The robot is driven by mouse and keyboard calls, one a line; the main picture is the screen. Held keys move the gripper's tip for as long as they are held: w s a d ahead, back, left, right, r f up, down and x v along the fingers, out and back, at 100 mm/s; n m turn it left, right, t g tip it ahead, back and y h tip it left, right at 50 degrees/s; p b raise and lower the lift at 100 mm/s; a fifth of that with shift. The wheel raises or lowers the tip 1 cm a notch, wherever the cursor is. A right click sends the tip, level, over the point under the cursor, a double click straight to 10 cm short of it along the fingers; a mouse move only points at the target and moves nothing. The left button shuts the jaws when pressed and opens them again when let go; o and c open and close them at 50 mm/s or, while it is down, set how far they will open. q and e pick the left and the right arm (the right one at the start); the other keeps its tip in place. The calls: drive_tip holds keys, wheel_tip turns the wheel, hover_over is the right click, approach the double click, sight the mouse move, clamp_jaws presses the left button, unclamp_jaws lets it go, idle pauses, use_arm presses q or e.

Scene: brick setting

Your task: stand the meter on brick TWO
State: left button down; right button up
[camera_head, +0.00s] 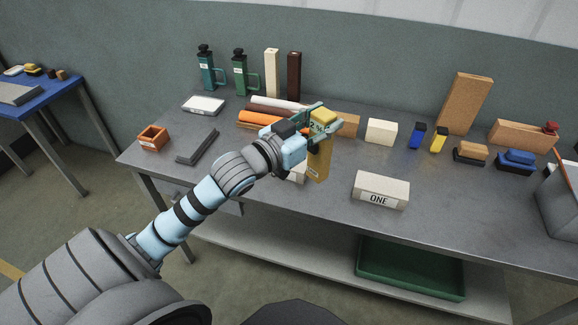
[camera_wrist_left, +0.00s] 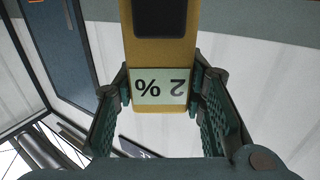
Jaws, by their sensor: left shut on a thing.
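The meter (camera_head: 318,163) is a yellow upright block, and my left gripper (camera_head: 318,124) is shut on its upper part. In the left wrist view the meter (camera_wrist_left: 162,50) sits between the two fingers, with a dark screen and a pale label reading "2 %" upside down. A pale brick (camera_head: 297,177) is partly hidden behind my left wrist and the meter; its label cannot be read. I cannot tell whether the meter's foot touches it. Brick ONE (camera_head: 381,190), cream with a white label, lies to the right. My right gripper is not in view.
Behind the meter lie an orange roll (camera_head: 262,119) and a cream block (camera_head: 381,132). Blue (camera_head: 417,137) and yellow (camera_head: 438,140) small items stand farther right. A grey angle piece (camera_head: 197,147) and an orange box (camera_head: 153,138) are at left. The tabletop around brick ONE is clear.

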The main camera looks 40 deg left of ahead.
use_arm(q)
drive_tip(key=w+a+r+n+y+b, duration=0.5)
drive_tip(key=a+r+y, duration=0.4)
drive_tip(key=a+r, duration=0.45)
wheel_tip(320, 180, down, 20)
drive_tip(key=b, duration=0.5)
drive_tip(key=shift+w+a+n+g, duration=0.15)
drive_tip(key=shift+a+n+g, duration=0.25)
drive_tip(key=shift+a, duration=0.05)
drive_tip(key=c, duration=1)
unclamp_jaws()
drive_tip(key=shift+c, duration=0.2)
